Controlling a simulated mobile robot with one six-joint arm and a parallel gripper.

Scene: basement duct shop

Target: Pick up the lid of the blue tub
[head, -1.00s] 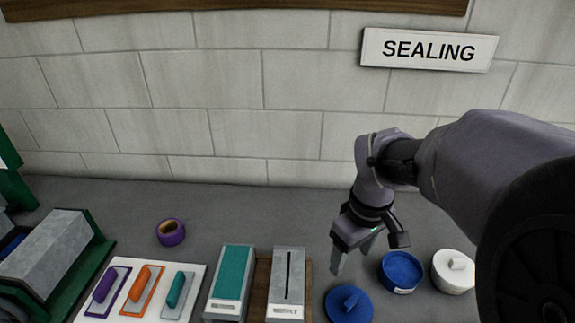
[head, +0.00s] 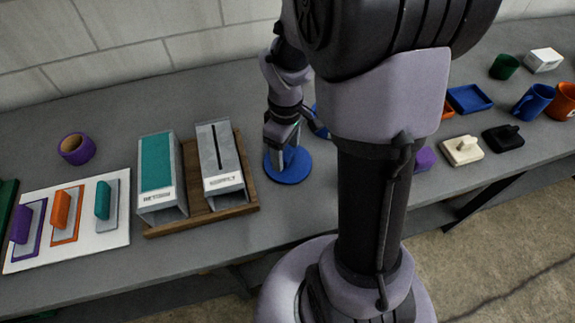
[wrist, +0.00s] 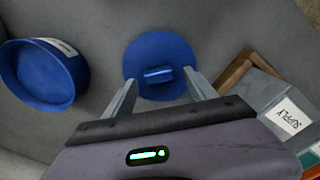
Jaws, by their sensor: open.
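The blue lid (head: 288,166) lies flat on the grey bench, just right of the wooden base with the metal ducts. In the wrist view the round lid (wrist: 151,50) shows its raised bar handle facing up. The blue tub (wrist: 44,74) stands open to the left of the lid in the wrist view; in the head view only a sliver of blue (head: 318,122) shows beside my arm. My gripper (wrist: 158,88) is open, pointing down over the lid, with its fingers on either side of the handle. I cannot tell whether the fingers touch the handle.
The metal duct marked SUPPLY (head: 221,160) stands on the wooden base (head: 250,187) close to the lid. A teal-topped duct (head: 158,175), a purple tape roll (head: 77,149) and a white board (head: 118,232) with trowels are further left. Mugs (head: 533,102) and a blue tray (head: 470,98) are at right.

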